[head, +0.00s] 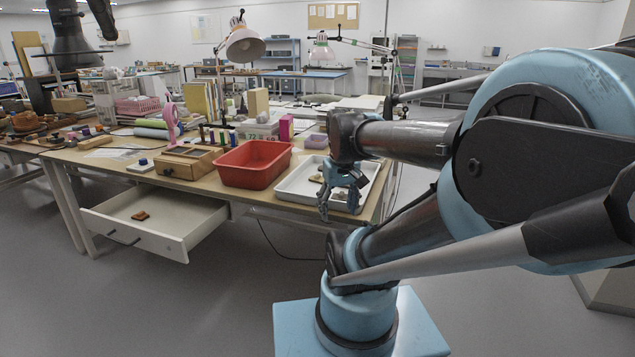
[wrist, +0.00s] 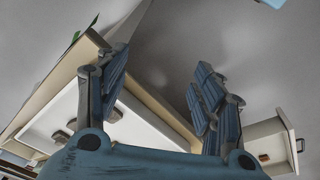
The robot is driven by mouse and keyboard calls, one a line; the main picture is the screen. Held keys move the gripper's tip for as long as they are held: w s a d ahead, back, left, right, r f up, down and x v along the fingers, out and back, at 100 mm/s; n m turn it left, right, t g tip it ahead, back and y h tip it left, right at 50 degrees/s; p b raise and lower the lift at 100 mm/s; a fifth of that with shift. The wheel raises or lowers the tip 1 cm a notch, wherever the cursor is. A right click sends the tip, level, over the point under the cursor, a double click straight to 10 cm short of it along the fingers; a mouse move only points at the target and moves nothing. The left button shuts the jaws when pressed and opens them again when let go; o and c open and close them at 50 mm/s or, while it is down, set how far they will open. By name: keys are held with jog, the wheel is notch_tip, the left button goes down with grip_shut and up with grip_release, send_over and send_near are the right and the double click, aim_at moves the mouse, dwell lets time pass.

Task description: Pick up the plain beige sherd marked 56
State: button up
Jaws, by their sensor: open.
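Small beige sherds (head: 317,179) lie in the white tray (head: 289,193) at the right end of the table. In the wrist view, sherds (wrist: 60,136) show in the tray at the left, partly behind a finger. No number is readable, so I cannot tell which sherd is 56. My gripper (head: 340,203) hangs fingers down at the tray's front side and hides part of it. In the wrist view my gripper (wrist: 160,72) is open, with bare grey floor between its fingers. It holds nothing.
A red bin (head: 253,164) stands left of the tray, with a wooden box (head: 187,163) beyond it. An open drawer (head: 150,215) sticks out below the table and holds a reddish-brown sherd (head: 140,215). Lamps stand behind. The floor in front is clear.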

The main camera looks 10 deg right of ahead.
jog(key=w+r+n+g, duration=0.1)
jog(key=w+r+n, duration=0.1)
jog(key=w+r, duration=0.45)
jog(key=w+r+n, duration=0.3)
jog(key=w+r, duration=0.1)
jog(key=w, duration=0.6)
jog(key=n, duration=0.4)
send_over(318, 178)
jog(key=w, duration=0.2)
jog(key=shift+g, duration=0.4)
jog(key=f, duration=0.8)
jog(key=shift+w+f, duration=0.2)
jog(key=shift+f, duration=0.1)
jog(key=shift+s+a+f, duration=0.1)
jog(key=shift+f, duration=1.4)
jog(key=shift+s+a+f, duration=0.1)
jog(key=shift+f, duration=1.35)
jog(key=c, duration=1.1)
